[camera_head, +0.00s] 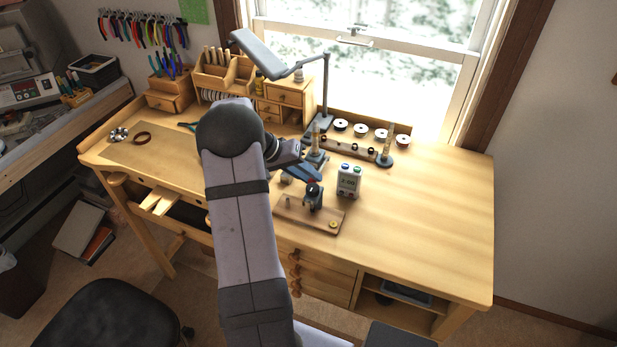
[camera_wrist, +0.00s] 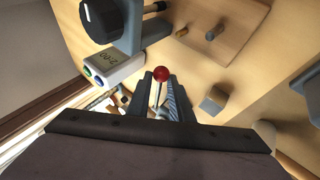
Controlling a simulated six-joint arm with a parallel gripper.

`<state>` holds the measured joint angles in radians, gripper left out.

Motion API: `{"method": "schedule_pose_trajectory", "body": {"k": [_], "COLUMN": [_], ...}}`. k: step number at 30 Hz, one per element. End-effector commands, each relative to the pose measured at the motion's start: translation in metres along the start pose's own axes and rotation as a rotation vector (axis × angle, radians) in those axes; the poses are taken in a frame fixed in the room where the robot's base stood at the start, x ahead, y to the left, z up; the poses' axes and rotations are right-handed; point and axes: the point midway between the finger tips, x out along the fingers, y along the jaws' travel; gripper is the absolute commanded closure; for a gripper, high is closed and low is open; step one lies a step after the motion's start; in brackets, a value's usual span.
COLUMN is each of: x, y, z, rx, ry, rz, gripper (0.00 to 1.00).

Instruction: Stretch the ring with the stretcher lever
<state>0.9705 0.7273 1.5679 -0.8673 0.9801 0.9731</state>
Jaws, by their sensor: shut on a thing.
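The stretcher is a small device with a dark post and black knob (camera_head: 314,196) on a wooden base (camera_head: 287,216). Its black knob also shows at the top left of the wrist view (camera_wrist: 100,20). The stretcher lever (camera_wrist: 161,73) is a thin silver rod with a red ball end. My gripper (camera_wrist: 162,85) is shut on the lever, with the red ball at the fingertips. In the head view my gripper (camera_head: 302,172) is just behind the stretcher, partly hidden by my arm. I cannot clearly make out the ring on the stretcher.
A grey timer (camera_head: 349,181) with coloured buttons stands close to the right of the stretcher. The bench's right side (camera_head: 430,220) is clear.

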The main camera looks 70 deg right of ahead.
Motion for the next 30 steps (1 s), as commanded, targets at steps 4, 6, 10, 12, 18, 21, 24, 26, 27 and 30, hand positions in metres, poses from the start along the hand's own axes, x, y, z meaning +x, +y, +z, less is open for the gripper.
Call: {"method": "schedule_pose_trajectory", "body": {"k": [4, 6, 10, 12, 18, 21, 24, 26, 27, 30], "x": [-0.007, -0.011, -0.018, -0.021, -0.027, -0.030, -0.031, -0.032, -0.031, -0.031], "y": [0.006, 0.009, 0.017, 0.021, 0.030, 0.036, 0.041, 0.044, 0.043, 0.042], "z": [-0.010, -0.015, -0.022, -0.027, -0.040, -0.050, -0.059, -0.065, -0.065, -0.063], "rx": [0.005, 0.006, 0.005, -0.014, -0.061, -0.059, -0.058, -0.058, -0.059, -0.061], "ry": [0.014, 0.016, 0.015, -0.028, -0.104, -0.101, -0.101, -0.101, -0.103, -0.103], "rz": [0.000, -0.001, 0.000, -0.011, -0.031, -0.029, -0.027, -0.027, -0.027, -0.029], "gripper": [1.00, 1.00, 1.00, 1.00, 1.00, 1.00, 1.00, 1.00, 0.98, 0.74]}}
